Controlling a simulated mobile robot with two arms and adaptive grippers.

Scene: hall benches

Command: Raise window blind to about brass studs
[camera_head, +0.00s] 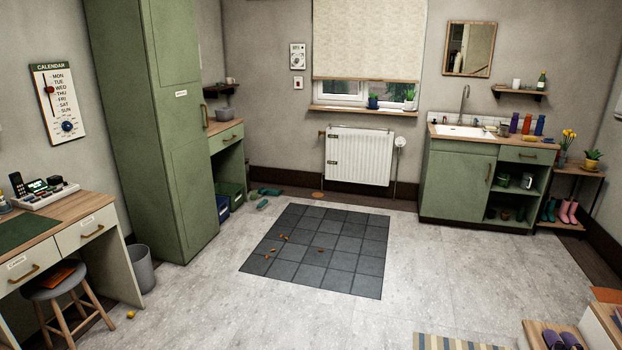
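The window blind (368,40) is a cream patterned sheet on the back wall. It hangs down over most of the window, and its lower edge is a little above the sill. A strip of window glass (345,87) shows below it. I cannot make out brass studs or a pull cord at this size. Neither of my grippers is in the picture.
A white radiator (359,156) is under the window sill (362,110), which holds two potted plants. A sink cabinet (455,187) stands to the right and a tall green cabinet (165,120) to the left. Dark floor tiles (345,262) with scattered leaves lie mid-floor. A stool (60,281) is at left.

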